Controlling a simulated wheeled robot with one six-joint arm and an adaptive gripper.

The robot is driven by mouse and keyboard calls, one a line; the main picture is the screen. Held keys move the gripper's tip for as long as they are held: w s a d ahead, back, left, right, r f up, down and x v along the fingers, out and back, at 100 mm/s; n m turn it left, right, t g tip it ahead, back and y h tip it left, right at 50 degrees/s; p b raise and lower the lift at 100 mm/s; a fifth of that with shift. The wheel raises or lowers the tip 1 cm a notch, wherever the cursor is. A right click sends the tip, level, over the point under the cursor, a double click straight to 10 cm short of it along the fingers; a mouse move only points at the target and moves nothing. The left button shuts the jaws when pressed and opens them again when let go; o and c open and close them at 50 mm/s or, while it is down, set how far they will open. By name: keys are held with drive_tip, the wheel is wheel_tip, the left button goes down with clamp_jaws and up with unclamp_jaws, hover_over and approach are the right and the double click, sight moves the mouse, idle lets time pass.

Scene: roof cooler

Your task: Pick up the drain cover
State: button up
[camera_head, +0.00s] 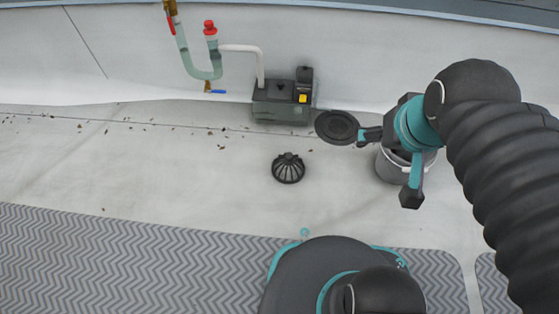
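A black, ribbed, dome-shaped drain cover (288,168) sits on the pale roof floor near the middle of the view. My gripper (389,167) is to the right of it, above a grey bucket. Its fingers are spread wide, one pointing left and one pointing down in the picture, with nothing between them. The drain cover is clear of the fingers.
The grey bucket (392,170) stands under my gripper, partly hidden by it. A grey-green pump box (281,104) with pipes (205,72) stands against the back wall. Dry leaf bits lie along the wall. A zigzag-patterned mat (130,258) covers the front.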

drive_tip(key=shift+o, duration=0.2)
drive_tip(key=w+a+m+g+p, duration=0.1)
drive_tip(key=w, duration=0.5)
drive_tip(key=shift+w+a, duration=0.25)
drive_tip(key=shift+a, duration=0.05)
drive_tip(key=m+g+p, duration=0.5)
drive_tip(key=m+p, duration=0.2)
drive_tip(key=m, duration=0.4)
hover_over(289, 155)
wheel_tip(289, 155, down, 34)
drive_tip(key=f, duration=0.8)
drive_tip(key=shift+d, duration=0.4)
drive_tip(key=shift+s+a+f+b, duration=0.1)
drive_tip(key=shift+a+f+b, duration=0.15)
drive_tip(key=shift+f, duration=1.35)
drive_tip(key=shift+a+f+b, duration=0.15)
drive_tip(key=shift+f+b, duration=0.05)
drive_tip(key=shift+f, duration=1.35)
